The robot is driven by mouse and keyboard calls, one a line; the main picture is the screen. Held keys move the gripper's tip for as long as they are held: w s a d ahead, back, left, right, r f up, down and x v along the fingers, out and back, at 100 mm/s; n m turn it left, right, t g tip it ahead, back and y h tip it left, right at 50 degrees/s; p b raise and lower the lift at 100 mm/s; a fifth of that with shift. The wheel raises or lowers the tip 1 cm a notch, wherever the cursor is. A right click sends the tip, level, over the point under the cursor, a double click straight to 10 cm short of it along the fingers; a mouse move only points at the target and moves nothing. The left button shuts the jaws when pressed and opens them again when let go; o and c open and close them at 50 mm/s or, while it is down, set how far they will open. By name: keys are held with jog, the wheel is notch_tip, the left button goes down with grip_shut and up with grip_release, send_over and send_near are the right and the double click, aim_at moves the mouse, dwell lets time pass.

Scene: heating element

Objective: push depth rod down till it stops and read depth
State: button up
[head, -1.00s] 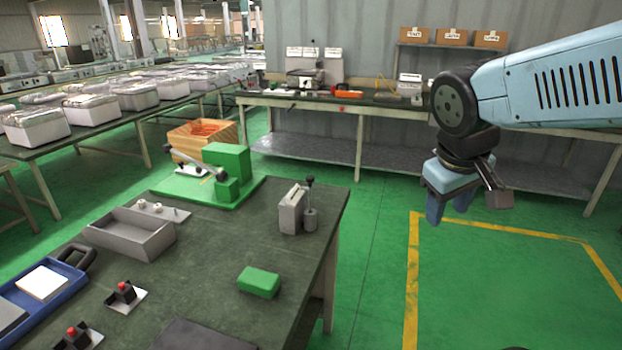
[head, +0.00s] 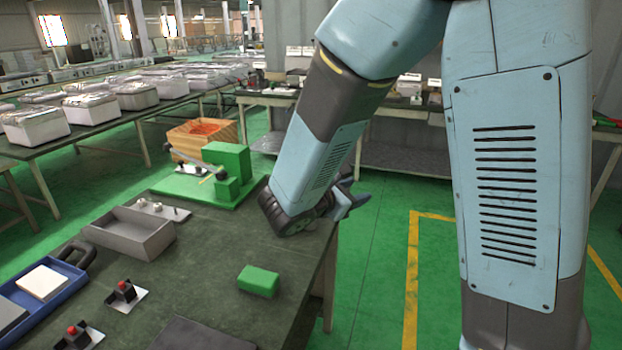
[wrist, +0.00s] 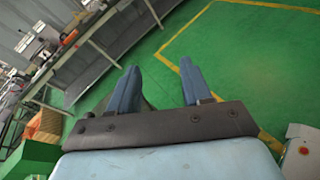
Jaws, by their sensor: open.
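My gripper (head: 352,196) is at the right edge of the near table (head: 215,285), its far side partly hidden by my arm. In the wrist view its two blue fingers (wrist: 158,85) are apart, with nothing clearly held between them. The grey block and the black-knobbed rod on its small cylinder, at the table's right corner, are hidden behind my arm in the head view. A pale boxy thing (wrist: 300,150) with a red spot shows at the wrist view's lower right; I cannot tell what it is. No depth reading is visible.
A green fixture with a lever (head: 228,165) stands left of my arm, with a wooden crate (head: 200,135) behind it. A grey open tray (head: 130,232), a green block (head: 258,281) and red-button switches (head: 124,295) lie on the table. Open green floor lies right of it.

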jog(key=w+a+f+n+t+y, duration=0.1)
jog(key=a+f+n+t+y, duration=0.15)
jog(key=a+n, duration=0.35)
jog(key=w+a+f+n+t+y, duration=0.1)
jog(key=a+f+n+t+y, duration=0.2)
jog(key=a, duration=0.5)
jog(key=shift+t+h, duration=0.35)
jog(key=shift+t, duration=0.1)
jog(key=x, duration=0.4)
jog(key=r+x, duration=0.1)
jog(key=x, duration=0.8)
jog(key=shift+w+r, duration=0.1)
jog(key=shift+r, duration=0.1)
jog(key=shift+c, duration=0.4)
grip_shut()
